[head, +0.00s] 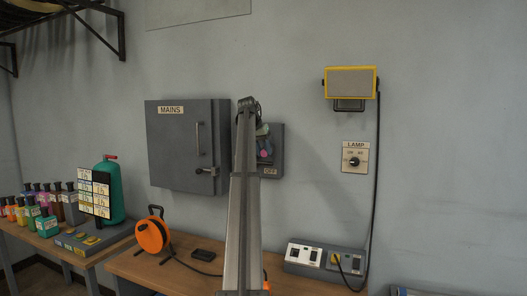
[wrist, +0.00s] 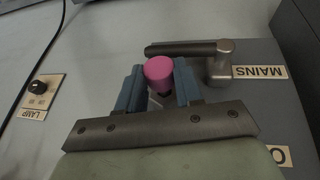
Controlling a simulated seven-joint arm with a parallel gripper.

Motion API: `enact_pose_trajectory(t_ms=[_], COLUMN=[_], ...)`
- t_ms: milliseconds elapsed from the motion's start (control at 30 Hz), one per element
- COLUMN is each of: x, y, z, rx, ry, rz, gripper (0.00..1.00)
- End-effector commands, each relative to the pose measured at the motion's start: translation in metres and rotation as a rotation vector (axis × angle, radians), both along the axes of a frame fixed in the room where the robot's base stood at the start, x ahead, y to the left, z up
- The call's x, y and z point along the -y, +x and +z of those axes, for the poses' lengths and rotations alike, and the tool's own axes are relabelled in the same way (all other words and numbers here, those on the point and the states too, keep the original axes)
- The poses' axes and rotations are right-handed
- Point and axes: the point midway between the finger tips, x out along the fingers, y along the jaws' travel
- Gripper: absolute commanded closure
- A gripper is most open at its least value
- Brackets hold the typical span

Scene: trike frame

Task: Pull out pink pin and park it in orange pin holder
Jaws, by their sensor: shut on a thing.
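The pink pin (wrist: 159,70) sits between the two blue fingers of my gripper (wrist: 160,88), which is shut on it. Its round pink head faces the wrist camera. Whether its shaft is in a hole is hidden by the fingers. In the head view the pin (head: 264,154) shows as a small pink spot in front of the grey switch box (head: 272,136), beside my arm. A small orange piece (head: 266,286) shows low on the bench beside my arm, mostly hidden. I cannot tell whether it is the orange pin holder.
A dark lever handle (wrist: 185,48) lies close beside the pin in the wrist view, by a MAINS label (wrist: 262,72). A grey cabinet (head: 180,150) stands left of my arm. An orange cable reel (head: 152,235) and a socket block (head: 326,257) stand on the bench.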

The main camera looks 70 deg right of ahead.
Motion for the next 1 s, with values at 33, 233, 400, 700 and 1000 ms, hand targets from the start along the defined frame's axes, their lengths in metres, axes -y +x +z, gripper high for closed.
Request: enact_pose_trajectory(t_ms=[33, 233, 400, 700, 1000], x=[0.0, 0.0, -0.002, -0.011, -0.021], y=[0.0, 0.0, 0.0, 0.0, -0.001], z=[0.0, 0.0, 0.0, -0.001, -0.002], rx=[0.0, 0.0, 0.0, -0.001, -0.001], ry=[0.0, 0.0, 0.0, 0.0, 0.0], rz=[0.0, 0.0, 0.0, -0.001, -0.001], gripper=[0.82, 0.96, 0.96, 0.96, 0.96])
